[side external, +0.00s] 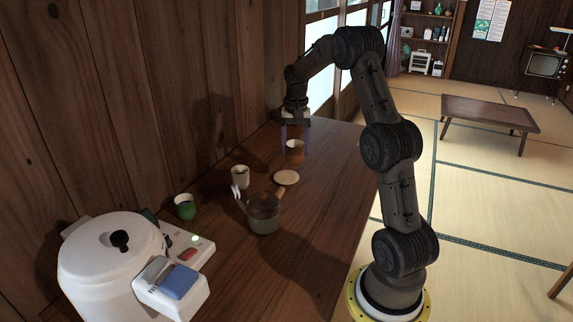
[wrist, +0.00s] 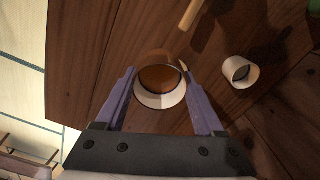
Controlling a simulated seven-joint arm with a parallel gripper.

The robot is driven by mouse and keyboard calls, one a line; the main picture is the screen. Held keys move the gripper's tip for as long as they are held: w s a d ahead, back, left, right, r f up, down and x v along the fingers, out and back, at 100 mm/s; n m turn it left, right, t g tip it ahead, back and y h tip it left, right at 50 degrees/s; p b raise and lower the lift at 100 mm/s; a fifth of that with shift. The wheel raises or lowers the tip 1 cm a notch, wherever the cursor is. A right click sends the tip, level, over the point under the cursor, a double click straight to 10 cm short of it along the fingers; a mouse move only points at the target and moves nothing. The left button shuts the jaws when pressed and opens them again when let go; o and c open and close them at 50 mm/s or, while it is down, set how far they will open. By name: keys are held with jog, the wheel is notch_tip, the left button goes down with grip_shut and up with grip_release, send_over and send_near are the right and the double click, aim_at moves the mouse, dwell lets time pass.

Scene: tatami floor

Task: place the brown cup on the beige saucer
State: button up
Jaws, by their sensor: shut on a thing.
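The brown cup (side external: 295,153) is upright at the far part of the wooden table. My gripper (side external: 296,142) reaches down from above and is shut on the cup, a purple finger on each side. The beige saucer (side external: 286,177) lies flat and empty on the table, nearer the side camera than the cup. I cannot make the saucer out clearly in the wrist view. I cannot tell whether the cup touches the table.
A white cup (side external: 240,176) stands left of the saucer; it also shows in the wrist view (wrist: 236,70). A dark pot (side external: 264,215) with a wooden handle (side external: 281,191) is close in front of the saucer. A green cup (side external: 185,206) and white rice cooker (side external: 112,262) stand nearer the wall.

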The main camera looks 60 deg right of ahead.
jog(key=w+d+f, duration=0.1)
jog(key=f, duration=0.1)
jog(key=w+d+f, duration=0.3)
jog(key=w+f, duration=0.1)
jog(key=shift+d+f, duration=0.15)
jog(key=shift+d, duration=0.15)
jog(key=shift+w+d+f, duration=0.15)
jog(key=shift+f, duration=1.7)
jog(key=shift+f, duration=0.15)
jog(key=o, duration=1.5)
